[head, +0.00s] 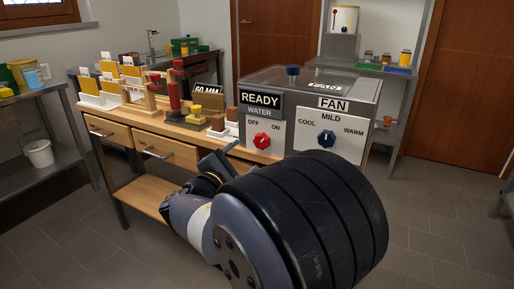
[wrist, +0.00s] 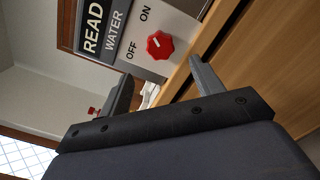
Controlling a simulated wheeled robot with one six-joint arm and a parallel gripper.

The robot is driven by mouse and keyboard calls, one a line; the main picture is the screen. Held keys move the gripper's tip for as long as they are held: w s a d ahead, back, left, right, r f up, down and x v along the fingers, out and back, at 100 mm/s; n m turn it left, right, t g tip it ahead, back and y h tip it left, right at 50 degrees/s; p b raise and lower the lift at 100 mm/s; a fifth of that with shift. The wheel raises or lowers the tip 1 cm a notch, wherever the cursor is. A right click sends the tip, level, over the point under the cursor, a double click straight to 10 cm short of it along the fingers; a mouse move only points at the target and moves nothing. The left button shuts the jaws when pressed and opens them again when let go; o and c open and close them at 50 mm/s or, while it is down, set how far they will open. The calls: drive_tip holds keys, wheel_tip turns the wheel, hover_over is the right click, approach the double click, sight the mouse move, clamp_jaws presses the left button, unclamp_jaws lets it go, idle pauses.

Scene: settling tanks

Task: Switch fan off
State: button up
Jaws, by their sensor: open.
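A grey-topped machine stands at the right end of the wooden bench. In the wrist view the red knob (wrist: 160,45) is ahead of my gripper (wrist: 162,72), whose fingers are apart and empty. In the head view my gripper (head: 217,158) is low, left of the red knob, partly hidden by my arm.
Yellow-fronted holders (head: 110,75) and red-topped stands (head: 175,85) crowd the bench. Two drawers (head: 165,148) face the front. The floor at right is clear.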

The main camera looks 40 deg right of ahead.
sight(260, 143)
drive_tip(key=b+x, duration=0.1)
drive_tip(key=x, duration=0.7)
drive_tip(key=shift+w+d, duration=0.1)
drive_tip(key=shift+d, duration=0.3)
drive_tip(key=c, duration=1)
